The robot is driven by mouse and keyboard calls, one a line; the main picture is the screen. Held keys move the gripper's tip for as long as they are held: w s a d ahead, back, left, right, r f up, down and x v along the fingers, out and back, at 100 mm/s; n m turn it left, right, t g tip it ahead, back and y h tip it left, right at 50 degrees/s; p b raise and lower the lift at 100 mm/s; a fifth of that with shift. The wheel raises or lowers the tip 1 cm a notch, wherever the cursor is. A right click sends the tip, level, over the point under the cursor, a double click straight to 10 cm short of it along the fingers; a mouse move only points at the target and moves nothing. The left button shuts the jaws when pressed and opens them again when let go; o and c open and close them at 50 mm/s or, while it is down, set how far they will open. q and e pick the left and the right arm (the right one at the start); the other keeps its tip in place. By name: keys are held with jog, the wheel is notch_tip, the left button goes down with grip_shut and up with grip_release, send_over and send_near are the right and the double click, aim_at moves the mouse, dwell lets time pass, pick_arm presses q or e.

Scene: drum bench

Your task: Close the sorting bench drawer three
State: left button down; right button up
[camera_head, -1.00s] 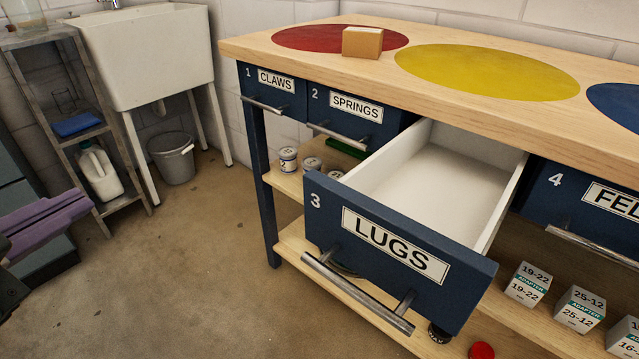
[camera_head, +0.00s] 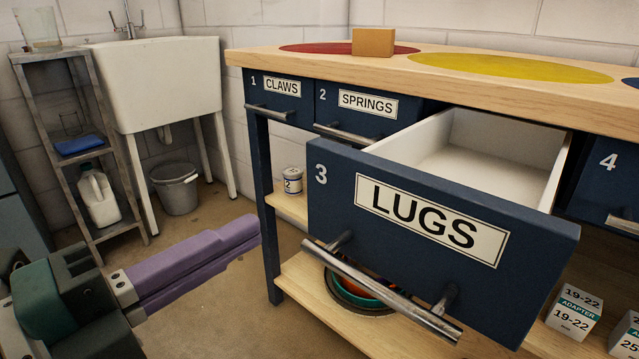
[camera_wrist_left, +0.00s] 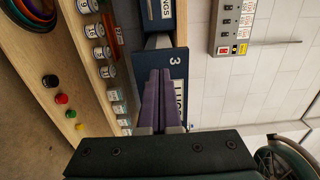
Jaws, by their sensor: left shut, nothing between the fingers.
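Drawer three (camera_head: 350,225) is a dark blue drawer labelled LUGS with a white inside and a metal bar handle (camera_head: 375,288). It stands pulled well out of the bench, and the part of its inside that shows is empty. My left gripper (camera_head: 256,231), with purple fingers, is shut and empty, to the left of the drawer front and apart from it in the head view. In the left wrist view the drawer front (camera_wrist_left: 175,62) lies beyond the shut fingers, which hide part of its label. My right gripper is not in view.
The sorting bench (camera_head: 262,62) has closed drawers CLAWS (camera_head: 262,88) and SPRINGS (camera_head: 332,118), and a partly visible drawer 4 (camera_head: 597,190). A cardboard box (camera_head: 373,43) sits on top. Cans and adapter boxes (camera_head: 573,312) stand on shelves below. A sink (camera_head: 165,85) and bucket (camera_head: 176,190) are left.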

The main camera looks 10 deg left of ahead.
aim_at(314, 195)
pick_arm(q)
jog(key=x, duration=0.6)
jog(key=shift+w+d, duration=0.15)
jog(key=shift+d, duration=0.05)
